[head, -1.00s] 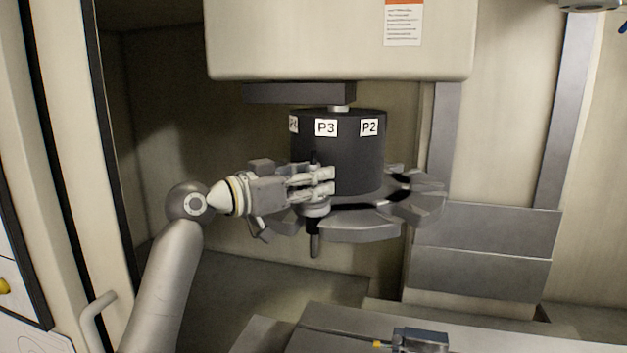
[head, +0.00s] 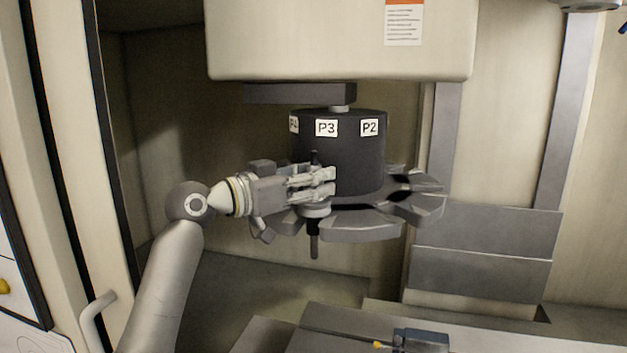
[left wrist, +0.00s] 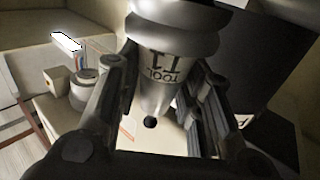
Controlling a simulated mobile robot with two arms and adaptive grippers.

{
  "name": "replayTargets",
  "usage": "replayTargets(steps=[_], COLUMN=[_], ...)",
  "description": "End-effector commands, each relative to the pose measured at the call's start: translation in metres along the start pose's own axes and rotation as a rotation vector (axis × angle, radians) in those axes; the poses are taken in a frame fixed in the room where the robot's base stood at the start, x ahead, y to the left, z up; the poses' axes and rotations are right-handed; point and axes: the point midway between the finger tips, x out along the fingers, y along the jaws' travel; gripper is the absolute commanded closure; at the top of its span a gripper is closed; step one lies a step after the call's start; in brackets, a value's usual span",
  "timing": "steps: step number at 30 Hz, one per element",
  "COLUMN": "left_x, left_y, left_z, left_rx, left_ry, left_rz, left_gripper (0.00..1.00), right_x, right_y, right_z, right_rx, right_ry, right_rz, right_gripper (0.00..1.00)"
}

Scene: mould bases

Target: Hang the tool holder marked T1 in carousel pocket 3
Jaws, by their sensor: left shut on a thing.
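The tool holder (head: 314,211) is upright at the front left rim of the carousel (head: 365,226), below the P3 label (head: 326,128). Its thin shank hangs below the disc level. My left gripper (head: 322,182) comes in from the left and is shut on the holder. In the left wrist view the holder (left wrist: 165,80) sits between the fingers, with "TOOL T1" upside down on its grey body. The fingers and holder cover the pocket, so I cannot tell whether the holder is seated in it. My right gripper is not in view.
The black carousel drum (head: 350,165) also bears a P2 label (head: 370,128). The machine head housing (head: 340,40) is above it. A grey table with a dark block (head: 420,341) lies below right. The door frame and its handle (head: 97,318) stand at the left.

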Motion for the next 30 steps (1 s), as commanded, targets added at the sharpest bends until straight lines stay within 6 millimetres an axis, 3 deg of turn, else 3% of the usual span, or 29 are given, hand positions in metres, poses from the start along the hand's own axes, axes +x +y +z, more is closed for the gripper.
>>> replayTargets(steps=[30], left_x=[-0.0008], left_y=[0.0006], left_z=[0.0044], left_rx=[0.003], left_ry=[0.009], left_rz=[0.000], left_gripper=[1.00], right_x=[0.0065], right_y=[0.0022], right_z=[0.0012], right_rx=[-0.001], right_ry=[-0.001], right_rz=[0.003], right_gripper=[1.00])
